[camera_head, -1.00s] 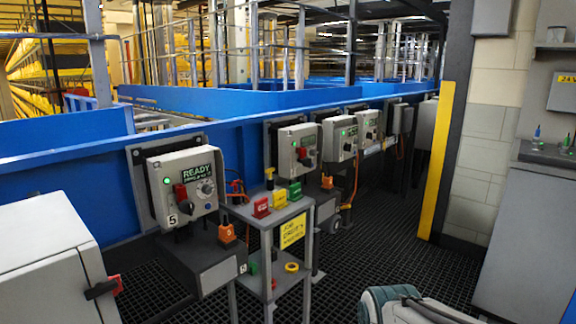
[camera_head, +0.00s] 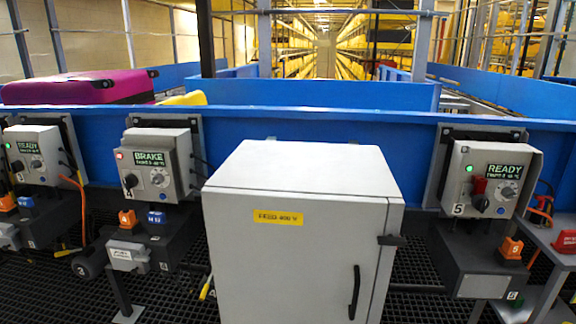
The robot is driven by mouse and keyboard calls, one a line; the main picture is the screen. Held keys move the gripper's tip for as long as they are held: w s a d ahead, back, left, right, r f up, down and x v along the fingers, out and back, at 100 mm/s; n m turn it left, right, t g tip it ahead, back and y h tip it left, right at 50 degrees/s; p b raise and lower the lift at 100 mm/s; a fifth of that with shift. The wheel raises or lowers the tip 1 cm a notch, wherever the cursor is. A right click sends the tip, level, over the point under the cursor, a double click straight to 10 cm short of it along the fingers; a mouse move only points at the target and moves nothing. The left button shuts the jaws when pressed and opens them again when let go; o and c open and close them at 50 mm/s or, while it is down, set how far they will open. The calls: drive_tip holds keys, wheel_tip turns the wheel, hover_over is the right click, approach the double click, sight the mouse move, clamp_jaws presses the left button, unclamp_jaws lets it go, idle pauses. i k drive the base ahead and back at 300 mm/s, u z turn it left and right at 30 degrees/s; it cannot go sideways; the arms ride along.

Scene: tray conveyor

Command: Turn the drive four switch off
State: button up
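The drive four control box (camera_head: 180,150) is a grey box on the blue conveyor wall, left of centre in the head view. Its display reads BRAKE and a small red lamp (camera_head: 120,155) shows at its upper left. Its black rotary switch (camera_head: 130,181) is at the lower left of the face, by a label that looks like 4. The exact position of the switch is too small to tell. A round dial (camera_head: 159,178) is to its right. My gripper is not in view.
A large grey cabinet (camera_head: 300,262) stands in front between drive four and the drive five box (camera_head: 495,170), which reads READY with a green lamp. Another READY box (camera_head: 35,150) is at far left. A magenta suitcase (camera_head: 80,88) lies behind the wall. The floor is dark grating.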

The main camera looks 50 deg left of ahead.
sight(131, 181)
drive_tip(key=u, duration=2.45)
drive_tip(key=k, duration=0.4)
drive_tip(key=u, duration=0.95)
drive_tip(key=i, duration=0.8)
drive_tip(key=z, duration=0.5)
drive_tip(key=i, duration=0.95)
drive_tip(key=z, duration=0.85)
